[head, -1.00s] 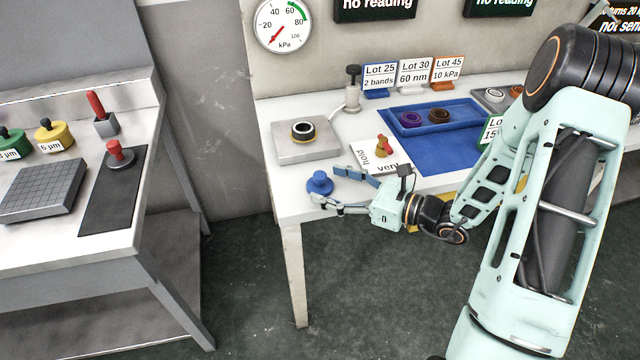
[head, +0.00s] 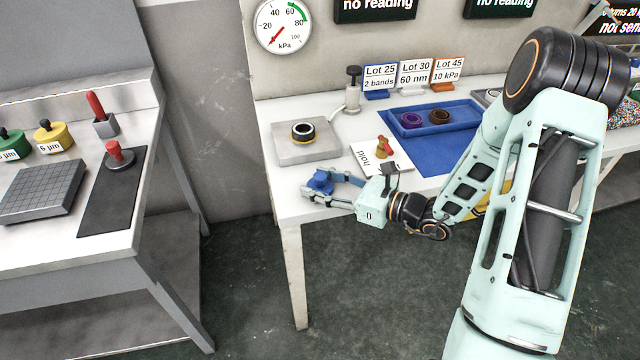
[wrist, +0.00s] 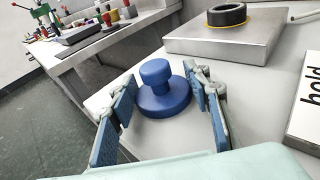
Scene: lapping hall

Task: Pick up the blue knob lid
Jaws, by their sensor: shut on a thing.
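The blue knob lid (head: 321,181) is at the near left corner of the white table in the head view. In the wrist view the lid (wrist: 163,90) stands upright, with a round knob on a wider disc base. My gripper (head: 319,186) has one finger on each side of the lid and is shut on it. In the wrist view my gripper (wrist: 163,98) has blue pads at the left and right of the disc. The lid appears to be at table level; I cannot tell whether it is clear of the surface.
A grey plate (head: 306,150) with a black ring (head: 303,131) lies behind the lid. A "hold" card (head: 375,158) with a red-topped piece (head: 383,146) lies to the right. A blue tray (head: 450,126) is farther right. The table's front edge is close by.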

